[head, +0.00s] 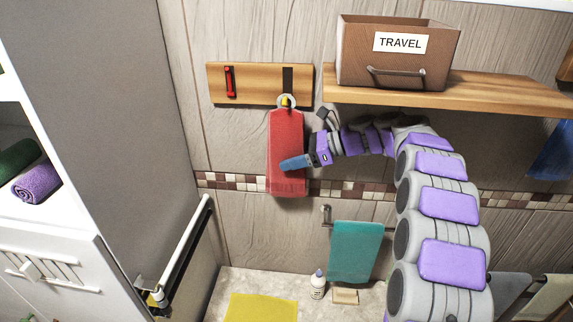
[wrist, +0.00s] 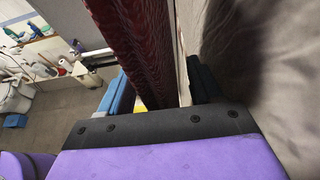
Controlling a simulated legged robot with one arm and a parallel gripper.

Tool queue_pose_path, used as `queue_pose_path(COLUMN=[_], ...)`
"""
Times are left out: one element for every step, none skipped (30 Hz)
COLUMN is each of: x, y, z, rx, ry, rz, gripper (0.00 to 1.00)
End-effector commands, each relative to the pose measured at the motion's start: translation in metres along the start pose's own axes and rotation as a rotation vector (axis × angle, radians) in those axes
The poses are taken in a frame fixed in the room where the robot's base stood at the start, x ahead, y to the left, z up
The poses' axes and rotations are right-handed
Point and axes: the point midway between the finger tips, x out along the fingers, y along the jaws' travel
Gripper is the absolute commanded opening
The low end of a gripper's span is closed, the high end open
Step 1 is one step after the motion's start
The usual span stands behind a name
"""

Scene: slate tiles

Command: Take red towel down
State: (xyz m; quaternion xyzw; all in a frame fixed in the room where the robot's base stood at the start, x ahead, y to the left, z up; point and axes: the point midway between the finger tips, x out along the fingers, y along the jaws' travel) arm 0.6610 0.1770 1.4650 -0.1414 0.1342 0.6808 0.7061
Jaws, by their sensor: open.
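The red towel (head: 286,140) hangs from a hook (head: 286,101) on a wooden wall board (head: 258,84). My gripper (head: 294,163) is at the lower right part of the towel in the head view, with a blue finger in front of the cloth. In the wrist view the towel (wrist: 140,45) runs between the two blue fingers of my gripper (wrist: 157,92). The fingers are apart, one on each side of the towel. The far finger is hidden behind the towel in the head view.
A shelf (head: 450,97) with a box labelled TRAVEL (head: 375,62) stands out above my arm. A teal towel (head: 355,250) hangs on a lower bar. A rail (head: 180,245) is on the left panel.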

Motion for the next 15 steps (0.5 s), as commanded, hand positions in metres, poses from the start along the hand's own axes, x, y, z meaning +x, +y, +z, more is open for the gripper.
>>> queue_pose_path(x=[0.0074, 0.0107, 0.0142, 0.0159, 0.0169, 0.0174, 0.0173, 0.0171, 0.0169, 0.0168, 0.0168, 0.0168, 0.0167, 0.0167, 0.0167], y=[0.0003, 0.0000, -0.0003, -0.0005, -0.0005, -0.0006, -0.0006, -0.0006, -0.0006, -0.0006, -0.0006, -0.0006, -0.0006, -0.0006, -0.0007], z=[-0.0001, -0.0003, -0.0004, -0.0003, -0.0002, -0.0001, 0.0000, 0.0001, 0.0002, 0.0002, 0.0002, 0.0002, 0.0001, 0.0002, 0.0001], rx=[0.001, 0.001, 0.000, -0.001, -0.001, -0.001, -0.002, -0.002, -0.002, -0.002, -0.002, -0.002, -0.002, -0.002, -0.002], ry=[0.000, 0.001, 0.001, 0.001, 0.001, 0.001, 0.001, 0.000, 0.000, 0.000, 0.000, 0.000, 0.000, 0.000, 0.000], rz=[0.001, 0.000, -0.002, -0.002, -0.003, -0.003, -0.004, -0.004, -0.004, -0.004, -0.004, -0.003, -0.003, -0.003, -0.003], gripper=[0.64, 0.64, 0.64, 0.64, 0.64, 0.64, 0.64, 0.64, 0.64, 0.64, 0.63, 0.60, 0.57, 0.54, 0.50])
